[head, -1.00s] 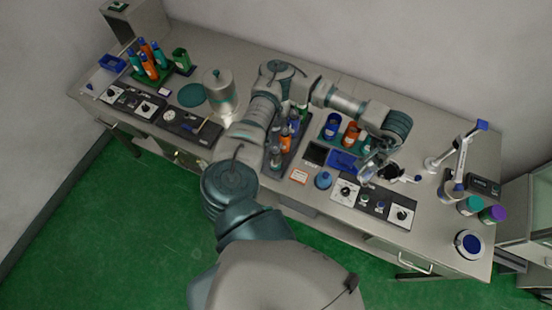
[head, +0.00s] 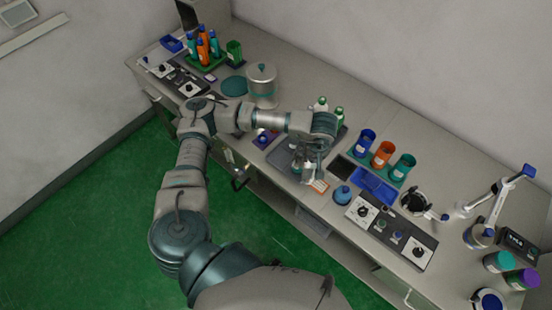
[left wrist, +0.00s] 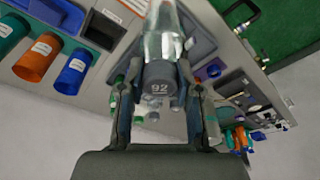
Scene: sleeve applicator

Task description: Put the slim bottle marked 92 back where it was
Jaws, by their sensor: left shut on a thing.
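The slim bottle marked 92 (left wrist: 160,84) shows in the left wrist view, with a clear body and a dark grey end that carries the number. My left gripper (left wrist: 158,98) is shut on it, one finger on each side of the grey end. In the head view my left gripper (head: 308,172) is over the right part of a grey tray (head: 281,157) at the front of the bench. The arm hides part of this tray, and the bottle is hard to make out there. My right gripper is not in view.
Green-capped bottles (head: 321,104) stand behind my forearm. Blue, orange (head: 383,154) and teal cups stand to the right, behind a blue tray (head: 373,186). A round blue bottle (head: 342,195) and a control panel (head: 417,250) are near the front edge.

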